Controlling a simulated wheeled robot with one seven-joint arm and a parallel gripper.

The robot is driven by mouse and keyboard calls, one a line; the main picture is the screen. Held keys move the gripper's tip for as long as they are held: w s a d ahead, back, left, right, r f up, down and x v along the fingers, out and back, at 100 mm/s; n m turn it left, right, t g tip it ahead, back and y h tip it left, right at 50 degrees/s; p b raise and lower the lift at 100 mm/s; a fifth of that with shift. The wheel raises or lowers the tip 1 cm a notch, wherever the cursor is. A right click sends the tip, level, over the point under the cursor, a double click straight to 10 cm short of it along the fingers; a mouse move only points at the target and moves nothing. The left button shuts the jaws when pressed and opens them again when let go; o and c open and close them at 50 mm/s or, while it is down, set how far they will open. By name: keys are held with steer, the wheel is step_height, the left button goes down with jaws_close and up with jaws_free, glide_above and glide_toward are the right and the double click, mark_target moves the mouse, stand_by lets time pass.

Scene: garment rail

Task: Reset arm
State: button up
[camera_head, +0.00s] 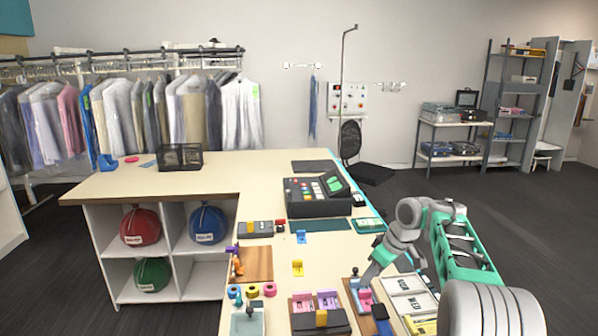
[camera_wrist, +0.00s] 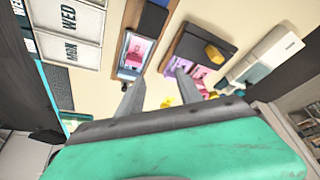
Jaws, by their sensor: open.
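My gripper (camera_wrist: 156,82) shows in the wrist view with its two grey fingers apart and nothing between them. The fingers point over the counter, near a wooden tray with pink and blue items (camera_wrist: 134,52) and a dark box with a yellow piece (camera_wrist: 205,45). In the head view my grey and green arm reaches in from the lower right, over the right side of the counter (camera_head: 265,180). The fingertips are hard to make out there.
A black cash register (camera_head: 318,194) stands on the counter. Day-marked cards (camera_head: 410,290) lie beside my arm, and pink and purple items (camera_head: 316,301) lie to the left. A rail of bagged garments (camera_head: 130,115) stands at the back left. Open floor (camera_head: 440,190) lies behind the counter's right side.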

steer(key=s+a+r+m+h, duration=0.1)
steer(key=s+a+r+m, duration=0.1)
steer(key=s+a+r, duration=0.3)
steer(key=s+a+r+m, duration=0.1)
steer(key=s+r+m, duration=0.1)
steer(key=s, duration=0.5)
steer(key=s+f+m+h, duration=0.1)
steer(key=s+f+m, duration=0.1)
steer(key=s, duration=0.8)
steer(key=s+d+f+m+t+h, duration=0.1)
steer(key=s+f+m, duration=0.1)
steer(key=s, duration=0.8)
steer(key=shift+f+m, duration=0.4)
steer(key=shift+f, duration=0.4)
